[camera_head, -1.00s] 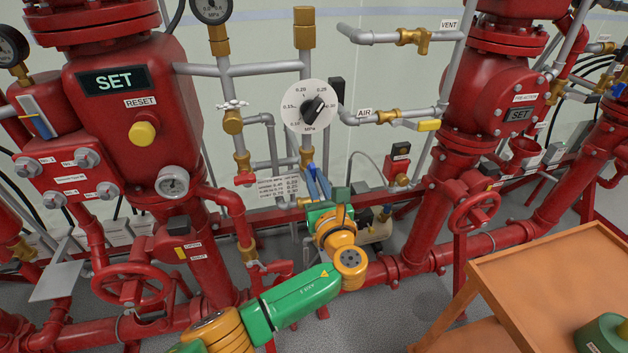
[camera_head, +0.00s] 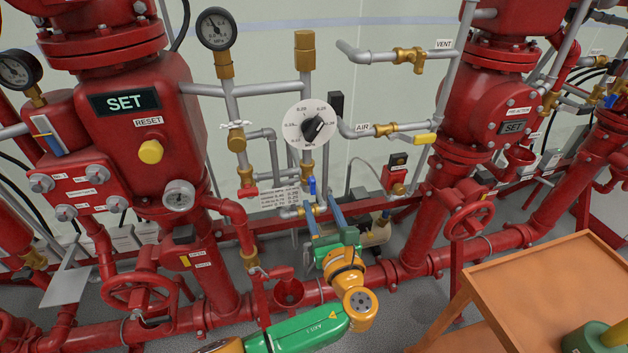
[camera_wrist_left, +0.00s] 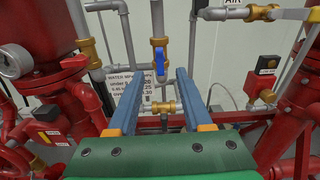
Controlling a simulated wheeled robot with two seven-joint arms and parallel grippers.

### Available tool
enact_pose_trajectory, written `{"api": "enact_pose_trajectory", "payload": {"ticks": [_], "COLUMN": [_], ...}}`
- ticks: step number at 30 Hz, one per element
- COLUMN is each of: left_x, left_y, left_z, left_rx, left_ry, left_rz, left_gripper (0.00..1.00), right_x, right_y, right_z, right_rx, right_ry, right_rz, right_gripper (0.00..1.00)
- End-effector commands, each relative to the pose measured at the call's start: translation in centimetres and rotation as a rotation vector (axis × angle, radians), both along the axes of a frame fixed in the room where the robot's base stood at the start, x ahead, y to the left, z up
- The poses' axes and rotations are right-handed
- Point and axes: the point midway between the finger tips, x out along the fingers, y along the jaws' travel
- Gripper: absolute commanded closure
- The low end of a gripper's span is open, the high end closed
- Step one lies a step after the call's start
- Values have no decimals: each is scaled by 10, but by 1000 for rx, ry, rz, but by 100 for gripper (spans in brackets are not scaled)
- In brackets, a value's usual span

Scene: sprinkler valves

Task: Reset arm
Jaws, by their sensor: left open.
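My left gripper (camera_head: 323,212) is open and empty, its two blue fingers apart, in front of the lower pipes in the head view. In the left wrist view the open fingers (camera_wrist_left: 159,78) point away from the camera. A small valve with a blue handle (camera_wrist_left: 161,62) appears between them, beyond the tips, and I see no contact. The same blue handle (camera_head: 312,186) hangs down below the dial in the head view. My green and orange left arm comes in from below. My right gripper is not in view.
A white dial with a black knob (camera_head: 309,125) is above the gripper. A red housing with a SET display and yellow reset button (camera_head: 150,151) stands left. Red pipes and handwheels (camera_head: 470,209) crowd both sides. An orange table (camera_head: 540,285) is at the lower right.

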Motion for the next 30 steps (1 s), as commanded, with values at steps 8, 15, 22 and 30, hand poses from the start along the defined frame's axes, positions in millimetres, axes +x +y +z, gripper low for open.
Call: {"api": "enact_pose_trajectory", "payload": {"ticks": [8, 15, 22, 30], "left_x": [-10, -10, -24, -191], "left_y": [-3, -3, 33, 101], "left_z": [0, 0, -129, -357], "left_rx": [-2, -2, -341, -1277], "left_ry": [-2, -1, 303, 668], "left_rz": [-1, -1, 72, 699], "left_gripper": [50, 50, 50, 50], "right_x": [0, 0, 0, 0], "right_y": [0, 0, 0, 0], "right_z": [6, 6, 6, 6], "right_rx": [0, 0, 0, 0], "right_ry": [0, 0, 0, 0], "right_rz": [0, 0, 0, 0], "right_gripper": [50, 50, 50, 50]}}
